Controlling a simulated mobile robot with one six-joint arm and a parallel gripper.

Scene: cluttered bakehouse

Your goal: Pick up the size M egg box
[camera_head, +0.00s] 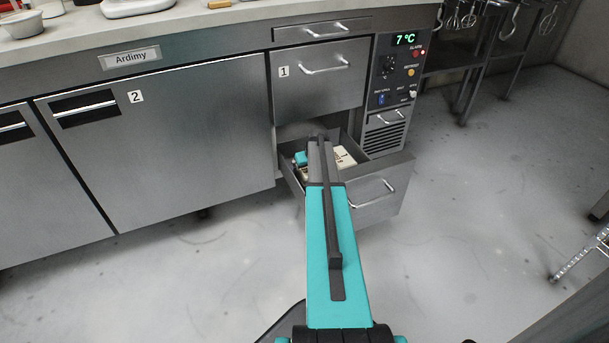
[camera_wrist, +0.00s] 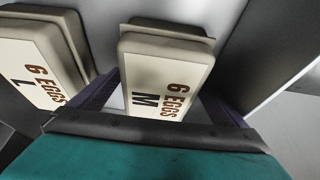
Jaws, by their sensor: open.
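The size M egg box (camera_wrist: 165,68) is cream with "6 EGGS M" on its lid. It lies in the wrist view's upper middle, in the open drawer (camera_head: 380,196). My gripper (camera_wrist: 160,95) is open, with one dark finger on each side of the M box's near end. Whether the fingers touch it, I cannot tell. A second cream egg box (camera_wrist: 38,65), seemingly marked L, lies left of the left finger. In the head view my arm hides most of the drawer's inside, and a cream patch shows to its right, its box not identifiable.
The open drawer sits under drawer 1 (camera_head: 315,85), next to the control panel (camera_head: 397,75) reading 7 °C. Cabinet door 2 (camera_head: 170,145) is shut. The drawer wall (camera_wrist: 270,45) stands close to the right of my gripper.

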